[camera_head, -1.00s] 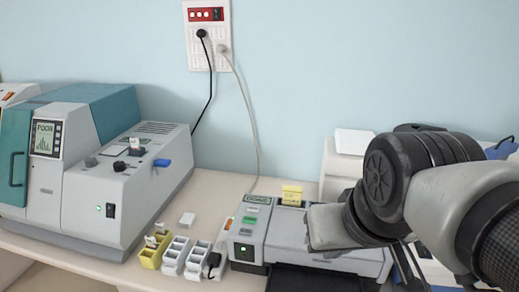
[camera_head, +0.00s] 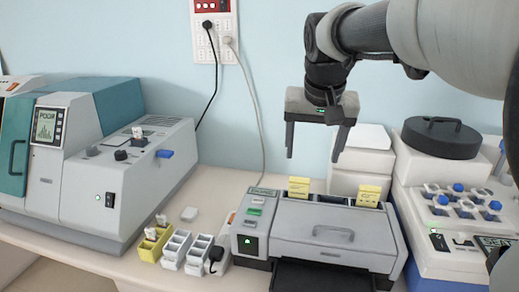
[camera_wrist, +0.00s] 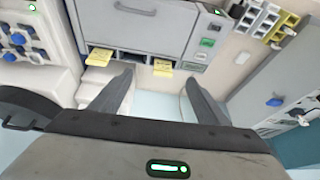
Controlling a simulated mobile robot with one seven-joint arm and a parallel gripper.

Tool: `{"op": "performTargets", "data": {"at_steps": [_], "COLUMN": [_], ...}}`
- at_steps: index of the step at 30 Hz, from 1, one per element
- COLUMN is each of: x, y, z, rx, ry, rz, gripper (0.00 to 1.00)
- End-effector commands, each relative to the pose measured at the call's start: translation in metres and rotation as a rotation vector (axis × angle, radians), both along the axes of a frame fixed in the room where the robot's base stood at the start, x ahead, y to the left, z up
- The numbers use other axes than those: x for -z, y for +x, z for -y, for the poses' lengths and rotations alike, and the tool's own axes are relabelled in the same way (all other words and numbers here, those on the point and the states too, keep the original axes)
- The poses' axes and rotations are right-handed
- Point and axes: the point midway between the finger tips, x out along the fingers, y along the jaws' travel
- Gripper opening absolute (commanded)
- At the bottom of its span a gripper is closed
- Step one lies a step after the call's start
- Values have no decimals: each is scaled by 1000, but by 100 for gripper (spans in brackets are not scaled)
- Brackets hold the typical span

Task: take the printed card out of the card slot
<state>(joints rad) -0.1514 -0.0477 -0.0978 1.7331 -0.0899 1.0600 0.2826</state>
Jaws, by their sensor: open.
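A grey card machine (camera_head: 335,228) stands on the bench, with a dark slotted opening along its back top edge. One yellow card (camera_head: 299,187) sticks up from the left end of this opening, and a second yellow card (camera_head: 369,192) from the right end. In the wrist view the machine (camera_wrist: 140,25) is seen flipped, with the left card (camera_wrist: 163,67) near the middle and the right card (camera_wrist: 99,57) to its left. Which card is the printed one I cannot tell. My gripper (camera_head: 312,157) is open and empty, fingers down, above the back of the machine, apart from both cards.
A large grey and teal machine (camera_head: 135,190) stands left, with yellow and white slide racks (camera_head: 172,250) before it. White boxes (camera_head: 365,140) stand behind at right. A staining unit with blue knobs (camera_head: 450,260) and a round black lid (camera_head: 440,137) is at right.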

Motion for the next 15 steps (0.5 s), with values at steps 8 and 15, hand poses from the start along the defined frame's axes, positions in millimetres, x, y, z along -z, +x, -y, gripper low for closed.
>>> {"op": "performTargets", "data": {"at_steps": [8,15], "x": [26,60], "y": [69,84], "z": [-10,-6], "rx": [62,67], "ry": [-23,-24], "rz": [-17,-21], "gripper": [69,69]}}
